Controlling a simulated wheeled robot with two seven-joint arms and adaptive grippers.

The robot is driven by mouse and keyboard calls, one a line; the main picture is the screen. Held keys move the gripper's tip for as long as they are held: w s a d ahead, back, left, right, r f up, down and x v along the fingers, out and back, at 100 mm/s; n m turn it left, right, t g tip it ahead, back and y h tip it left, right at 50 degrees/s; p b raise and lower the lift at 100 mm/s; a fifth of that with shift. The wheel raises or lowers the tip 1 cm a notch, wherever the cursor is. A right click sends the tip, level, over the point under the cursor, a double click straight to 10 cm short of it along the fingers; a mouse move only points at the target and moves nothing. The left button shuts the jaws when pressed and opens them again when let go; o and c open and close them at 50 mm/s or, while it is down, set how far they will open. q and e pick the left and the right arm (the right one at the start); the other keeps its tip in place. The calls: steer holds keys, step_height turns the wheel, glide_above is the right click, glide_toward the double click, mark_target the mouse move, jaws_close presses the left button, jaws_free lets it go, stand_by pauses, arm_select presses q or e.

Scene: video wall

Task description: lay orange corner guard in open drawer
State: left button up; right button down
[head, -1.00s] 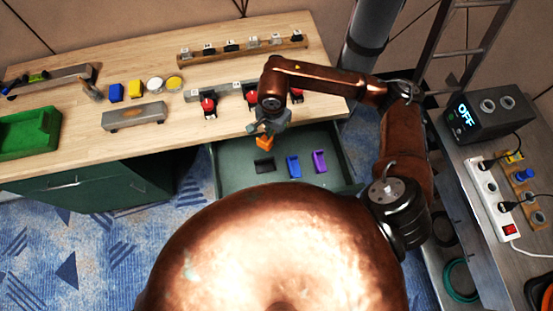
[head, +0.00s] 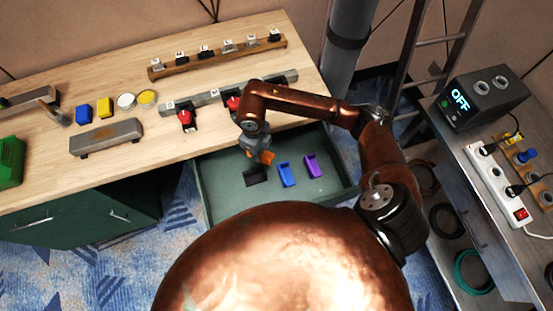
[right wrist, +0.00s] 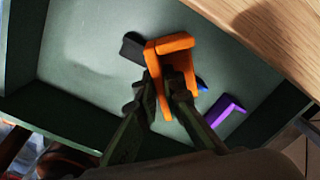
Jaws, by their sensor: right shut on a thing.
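My right gripper (head: 256,152) is over the open drawer (head: 217,195); it also shows in the right wrist view (right wrist: 167,88). It is shut on the orange corner guard (right wrist: 176,43), which shows small in the head view (head: 267,157). The guard appears to be held above the drawer floor; the exact gap is hard to tell. In the drawer lie a black piece (head: 256,176), a blue piece (head: 286,175) and a purple piece (head: 313,167). In the right wrist view the guard partly hides the black and blue pieces. My left gripper is not in view.
The wooden tabletop (head: 50,150) is behind and left of the drawer. It holds a grey rail with red-handled parts (head: 185,118), a grey block (head: 106,138) and a green tray (head: 10,160). A side bench at right carries a power strip (head: 495,180) and an OFF-display box (head: 480,97).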

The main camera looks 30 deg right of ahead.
steer(key=d+f, duration=0.2)
steer(key=d, duration=0.1)
steer(key=d+f+b, duration=0.1)
steer(key=d+f, duration=0.2)
steer(key=d, duration=0.1)
steer(key=d+f, duration=0.3)
steer(key=shift+s+d, duration=0.1)
steer(key=shift+d, duration=0.15)
steer(key=shift+d+f, duration=0.15)
steer(key=f, duration=0.1)
steer(key=f+b, duration=0.1)
steer(key=f, duration=0.1)
steer(key=shift+d+f, duration=0.2)
steer(key=shift+f, duration=0.1)
steer(key=c, duration=2.5)
jaws_free()
steer(key=shift+f, duration=0.1)
steer(key=o, duration=0.5)
steer(key=shift+c, duration=0.2)
